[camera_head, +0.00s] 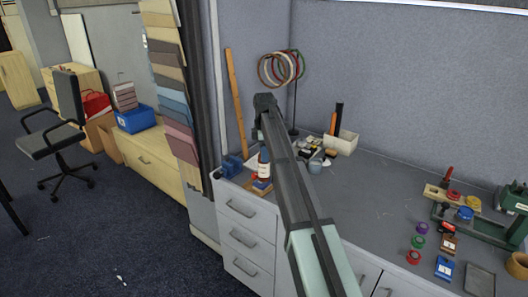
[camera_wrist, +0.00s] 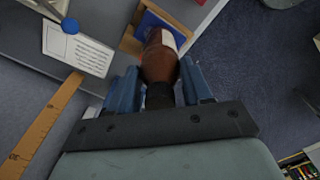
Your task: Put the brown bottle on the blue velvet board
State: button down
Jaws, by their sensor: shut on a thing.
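The brown bottle (camera_head: 264,168) stands roughly upright at the left end of the counter, its white label showing; its brown side also shows in the wrist view (camera_wrist: 159,62). My gripper (camera_wrist: 160,82) is shut on the bottle, with one blue finger on each side. In the head view my arm hides most of the grip. The blue velvet board (camera_wrist: 150,24), in a wooden frame, lies at the bottle's far end in the wrist view. In the head view the board (camera_head: 260,185) is under the bottle's base. I cannot tell if they touch.
Blue objects (camera_head: 232,165) stand left of the bottle. A wooden strip (camera_head: 235,100) leans on the wall. A white card (camera_wrist: 76,50) is near the board. The counter's middle (camera_head: 370,190) is clear.

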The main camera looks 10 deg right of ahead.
jog(key=shift+f, duration=0.3)
dwell(0.5)
jog(key=shift+c, duration=2)
grip_release()
